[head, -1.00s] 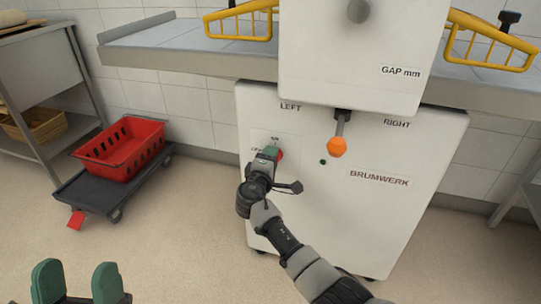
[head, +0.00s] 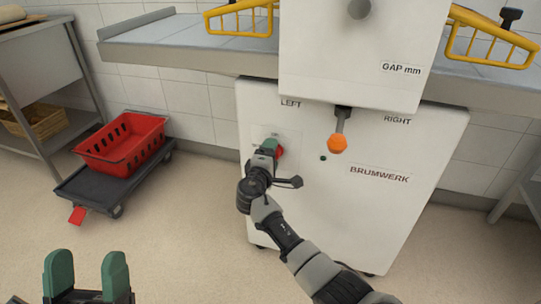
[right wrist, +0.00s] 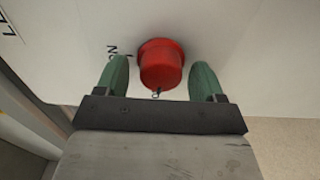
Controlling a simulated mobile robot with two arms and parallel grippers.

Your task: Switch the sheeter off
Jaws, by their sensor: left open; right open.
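The sheeter (head: 330,210) is a white cabinet marked BRUMWERK. Its red round switch knob (head: 280,151) sits on the upper left of the front, mostly hidden by my right gripper (head: 270,146) in the head view. In the right wrist view the red knob (right wrist: 161,64) stands between the green fingers of my right gripper (right wrist: 160,78), with a gap on each side. That gripper is open. Part of the label, "ON", shows left of the knob. My left gripper (head: 87,275) is open and empty at the bottom left, over the floor.
An orange-tipped lever (head: 338,143) hangs right of the knob, by a small dark green button (head: 323,158). Yellow guards (head: 240,20) stand on the grey sheeter table (head: 180,52) above. A red crate (head: 122,148) sits on a dark dolly (head: 95,192) at left. The floor between is clear.

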